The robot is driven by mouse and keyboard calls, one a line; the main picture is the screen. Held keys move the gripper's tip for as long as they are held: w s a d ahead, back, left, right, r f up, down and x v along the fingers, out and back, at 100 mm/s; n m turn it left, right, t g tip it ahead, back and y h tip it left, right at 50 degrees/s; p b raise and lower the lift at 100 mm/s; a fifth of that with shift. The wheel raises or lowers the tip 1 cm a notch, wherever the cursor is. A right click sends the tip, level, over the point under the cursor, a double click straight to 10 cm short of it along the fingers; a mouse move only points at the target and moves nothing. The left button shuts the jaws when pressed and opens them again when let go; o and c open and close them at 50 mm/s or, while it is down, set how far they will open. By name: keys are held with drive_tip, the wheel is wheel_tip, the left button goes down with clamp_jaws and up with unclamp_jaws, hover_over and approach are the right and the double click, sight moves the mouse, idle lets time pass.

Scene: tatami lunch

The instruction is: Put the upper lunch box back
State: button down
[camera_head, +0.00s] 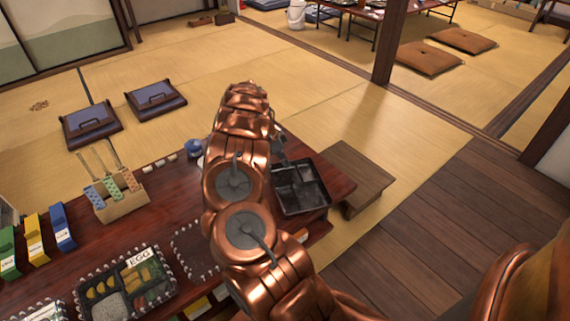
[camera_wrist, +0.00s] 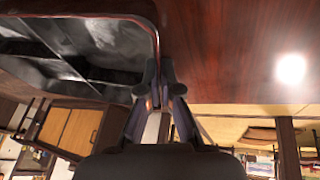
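The black lunch box (camera_head: 290,200) is empty and divided into compartments. It is at the table's right end, just right of my arm. In the wrist view the lunch box (camera_wrist: 75,45) fills the upper left. My gripper (camera_wrist: 159,78) is at its rim near a corner, one fingertip on each side of the wall, and looks shut on it. In the head view my gripper (camera_head: 279,146) is mostly hidden behind my arm. I cannot tell whether the box touches the table. A filled lunch box with an EGG label (camera_head: 138,259) stands at the front left.
The dark red table (camera_head: 165,215) holds a wooden holder with patterned packets (camera_head: 125,203), a blue item (camera_head: 194,148) and coloured cartons (camera_head: 62,228). A bead-edged dark mat (camera_head: 190,250) is partly behind my arm. A low wooden bench (camera_head: 360,170) stands right of the table.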

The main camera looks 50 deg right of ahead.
drive_tip(key=c, duration=1.3)
unclamp_jaws()
drive_tip(key=shift+f, duration=0.1)
